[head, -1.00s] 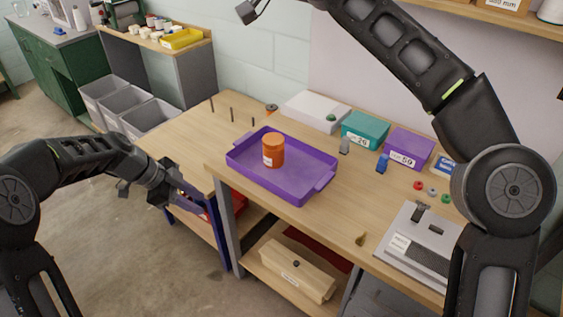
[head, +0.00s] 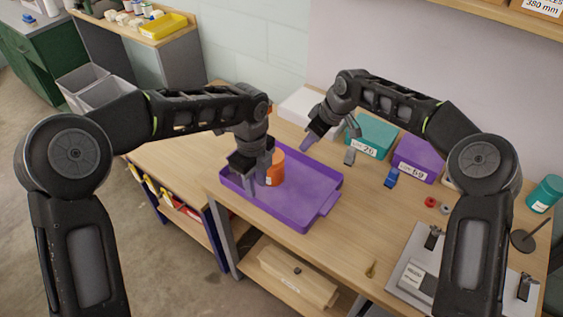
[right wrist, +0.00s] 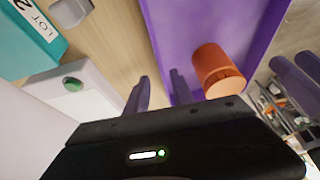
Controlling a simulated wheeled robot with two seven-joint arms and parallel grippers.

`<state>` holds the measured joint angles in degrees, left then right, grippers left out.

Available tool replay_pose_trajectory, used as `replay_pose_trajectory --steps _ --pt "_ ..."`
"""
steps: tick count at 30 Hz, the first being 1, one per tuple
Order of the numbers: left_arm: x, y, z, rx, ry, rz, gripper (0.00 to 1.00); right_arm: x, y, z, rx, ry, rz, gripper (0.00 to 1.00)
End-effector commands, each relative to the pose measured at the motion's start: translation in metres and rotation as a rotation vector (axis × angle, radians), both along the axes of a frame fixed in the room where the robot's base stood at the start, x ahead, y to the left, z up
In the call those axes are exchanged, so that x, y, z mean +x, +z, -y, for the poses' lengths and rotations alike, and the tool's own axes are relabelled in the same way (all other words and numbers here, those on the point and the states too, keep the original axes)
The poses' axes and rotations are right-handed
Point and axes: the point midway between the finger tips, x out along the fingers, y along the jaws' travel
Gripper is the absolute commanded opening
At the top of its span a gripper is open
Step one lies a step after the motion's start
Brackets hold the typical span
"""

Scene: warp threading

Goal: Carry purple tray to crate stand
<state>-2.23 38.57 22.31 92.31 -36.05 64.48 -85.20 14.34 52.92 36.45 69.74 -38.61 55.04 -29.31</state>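The purple tray (head: 310,207) lies on the wooden table, with an orange jar (head: 276,168) standing in it. My left gripper (head: 257,180) points down over the tray's left end, beside the jar, its fingers apart. It partly hides the jar and the tray's left side. I cannot make out which piece is the crate stand.
A teal bin (head: 371,137), a purple bin (head: 417,157) and a white box (head: 298,103) line the back of the table. A grey and a blue clip (head: 391,178) stand before the bins. A metal plate (head: 412,262) lies at front right. The table right of the tray is mostly clear.

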Motion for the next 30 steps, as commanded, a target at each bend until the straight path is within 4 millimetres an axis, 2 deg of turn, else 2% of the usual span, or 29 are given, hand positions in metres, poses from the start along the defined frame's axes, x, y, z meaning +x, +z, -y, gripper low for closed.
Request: replay_pose_trajectory --steps 12,17,23,30 --pt "0.0 0.001 0.002 0.004 -0.005 0.005 0.29 -0.002 -0.004 0.003 -0.009 0.005 -0.007 0.29" --pt "0.0 -0.004 0.002 0.005 -0.005 0.004 0.29 -0.001 -0.009 0.001 -0.009 0.005 -0.008 0.29" --pt "-0.001 -0.026 0.001 0.005 -0.005 0.001 0.29 0.003 -0.029 -0.006 -0.008 0.004 -0.009 0.29" --pt "-0.001 -0.06 0.002 0.004 -0.004 0.002 0.29 0.011 -0.06 -0.017 -0.007 0.006 -0.009 0.29"
